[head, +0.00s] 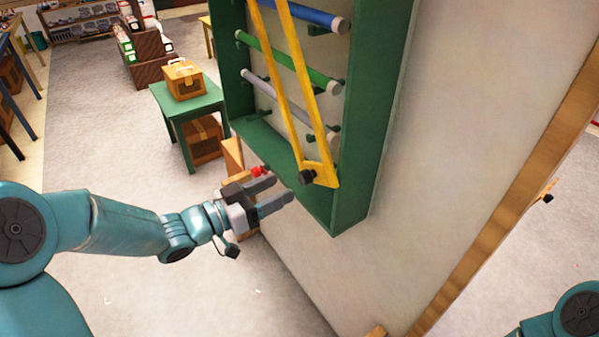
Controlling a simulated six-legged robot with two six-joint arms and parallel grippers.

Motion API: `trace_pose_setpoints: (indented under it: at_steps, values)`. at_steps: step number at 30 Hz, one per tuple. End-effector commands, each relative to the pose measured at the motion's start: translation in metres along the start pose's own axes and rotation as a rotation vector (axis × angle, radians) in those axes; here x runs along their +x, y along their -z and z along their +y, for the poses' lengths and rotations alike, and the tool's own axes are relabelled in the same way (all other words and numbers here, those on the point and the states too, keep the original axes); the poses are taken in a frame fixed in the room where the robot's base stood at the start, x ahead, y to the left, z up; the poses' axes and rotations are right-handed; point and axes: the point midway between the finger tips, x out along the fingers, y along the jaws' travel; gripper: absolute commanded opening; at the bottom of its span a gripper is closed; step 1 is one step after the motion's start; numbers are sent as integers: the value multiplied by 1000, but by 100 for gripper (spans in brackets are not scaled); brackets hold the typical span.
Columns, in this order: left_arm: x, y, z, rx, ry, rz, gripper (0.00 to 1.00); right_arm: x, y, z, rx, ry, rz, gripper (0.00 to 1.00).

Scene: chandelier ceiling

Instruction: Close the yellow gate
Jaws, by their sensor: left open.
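The yellow gate (289,75) is a narrow frame of two long bars joined by a plate at its lower end. It stands across the front of a green wall rack (372,120) holding blue, green and pale rods. A dark knob (306,177) sits on the gate's lower end. I cannot tell exactly how far the gate stands off the rack. My left gripper (282,189) is open and empty, its fingers pointing at the knob from the left, just short of it in the picture.
The rack hangs on a pale wall with a wooden edge (500,220) at right. A green table (203,100) with a wooden box (184,83) stands behind at left. A small red thing (260,171) shows behind my gripper. Grey floor lies open at left.

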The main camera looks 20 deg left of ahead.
Motion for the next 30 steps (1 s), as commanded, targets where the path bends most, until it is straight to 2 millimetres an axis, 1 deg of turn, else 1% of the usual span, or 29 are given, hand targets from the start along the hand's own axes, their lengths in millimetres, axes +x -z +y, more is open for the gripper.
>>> trace_pose_setpoints:
  at_steps: [1,3,6,9,14,21,22,23,24,26,27,30]
  values:
    - [13,2,2,-1,-6,0,59,-6,0,-2,0,0,0,0]
    - [27,2,2,-1,-4,-1,59,-9,0,-3,0,0,0,0]
    - [44,2,2,-1,-3,0,59,-13,0,-5,0,0,0,0]
    - [57,2,1,0,-1,0,59,-15,0,-6,0,0,0,0]
    - [66,1,0,0,1,0,59,-17,0,-6,0,0,0,0]
    - [67,0,0,0,1,0,59,-16,0,-6,0,0,0,0]
    - [67,0,0,0,1,0,56,-16,0,-6,0,0,0,0]
    - [67,0,0,0,1,0,46,-16,0,-6,0,0,0,0]
    - [67,0,0,0,1,0,33,-16,0,-6,0,0,0,0]
    - [67,0,0,0,1,0,13,-16,0,-6,0,0,0,0]
    - [67,0,0,0,1,0,0,-16,0,-6,0,0,0,0]
    - [67,0,0,0,1,1,0,-16,0,-6,0,0,0,0]
